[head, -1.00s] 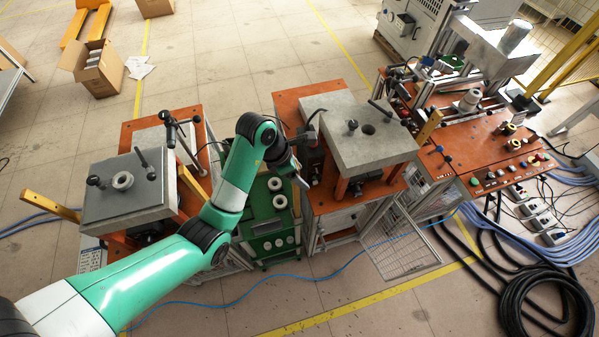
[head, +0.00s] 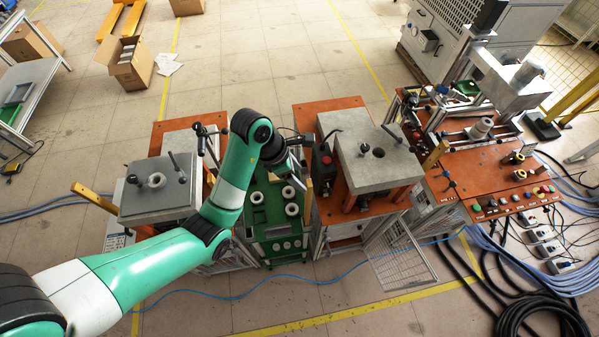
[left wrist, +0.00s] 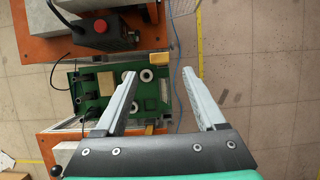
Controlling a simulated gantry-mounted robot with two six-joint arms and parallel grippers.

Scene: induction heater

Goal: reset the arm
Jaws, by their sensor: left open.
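My left arm reaches in from the lower left in the head view. Its gripper (head: 301,170) hangs over the green cart between the two heater stations. In the left wrist view the two grey fingers of the left gripper (left wrist: 160,95) stand wide apart with nothing between them. The green cart (head: 267,206) holds several white rings, one of them a white ring (head: 291,209). My right gripper is in neither view.
The left heater station (head: 150,202) and the right heater station (head: 350,150) flank the cart. A control-panel bench (head: 480,165) is at the right. A wire mesh gate (head: 405,265) stands open near the front. A blue cable (head: 325,282) and black cable coils (head: 540,315) lie on the floor.

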